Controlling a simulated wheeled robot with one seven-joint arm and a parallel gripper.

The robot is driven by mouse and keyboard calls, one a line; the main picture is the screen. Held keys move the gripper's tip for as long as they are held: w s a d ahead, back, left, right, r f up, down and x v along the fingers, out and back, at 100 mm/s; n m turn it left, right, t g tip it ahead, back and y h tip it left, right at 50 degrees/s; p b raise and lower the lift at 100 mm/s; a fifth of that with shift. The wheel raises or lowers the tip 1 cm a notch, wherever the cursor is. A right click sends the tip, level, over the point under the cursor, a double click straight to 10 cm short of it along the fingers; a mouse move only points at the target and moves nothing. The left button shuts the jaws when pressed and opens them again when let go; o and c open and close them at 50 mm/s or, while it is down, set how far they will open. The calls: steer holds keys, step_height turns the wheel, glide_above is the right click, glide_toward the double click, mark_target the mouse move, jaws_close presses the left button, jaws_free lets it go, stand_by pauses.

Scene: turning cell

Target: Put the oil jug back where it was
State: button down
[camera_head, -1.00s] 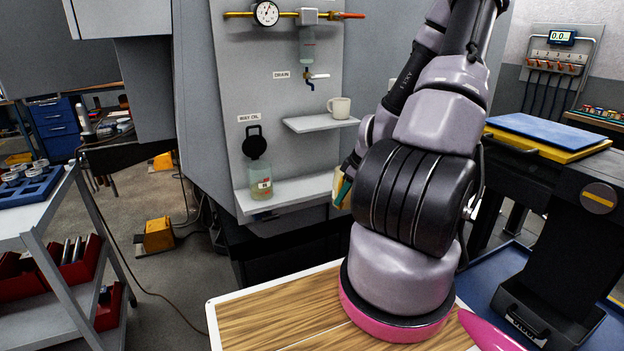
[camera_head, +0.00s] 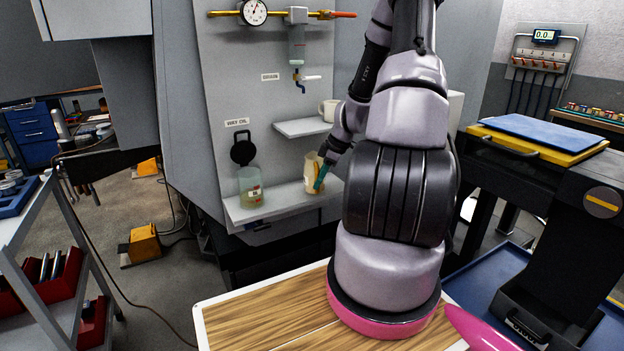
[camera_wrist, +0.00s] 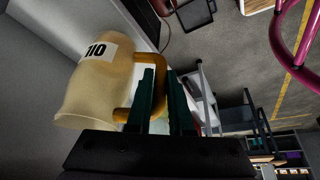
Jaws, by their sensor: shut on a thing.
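The oil jug is a cream-coloured vessel with an amber handle, seen in the head view (camera_head: 310,172) at the right part of the lower wall shelf (camera_head: 285,205). I cannot tell whether its base touches the shelf. In the wrist view the jug (camera_wrist: 92,85) shows its OIL label upside down. My gripper (camera_head: 321,176) is to its right. Its green fingers (camera_wrist: 160,95) are shut on the handle. The handle is partly hidden between the fingers.
A clear greenish bottle (camera_head: 250,186) stands on the left of the same shelf, under a WAY OIL sign (camera_head: 237,122). A small upper shelf (camera_head: 300,127) with a mug (camera_head: 330,110) is close above the jug. Bare shelf lies between bottle and jug.

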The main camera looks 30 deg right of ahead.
mark_target(312, 178)
steer(key=shift+w, duration=0.6)
steer(key=shift+w+a+f, duration=0.1)
steer(key=shift+w+f, duration=0.1)
steer(key=shift+w, duration=0.65)
steer(key=shift+w+f, duration=0.2)
steer(key=shift+w, duration=0.65)
steer(key=shift+f, duration=0.3)
steer(key=shift+f, duration=0.15)
steer(key=c, duration=0.8)
jaws_free()
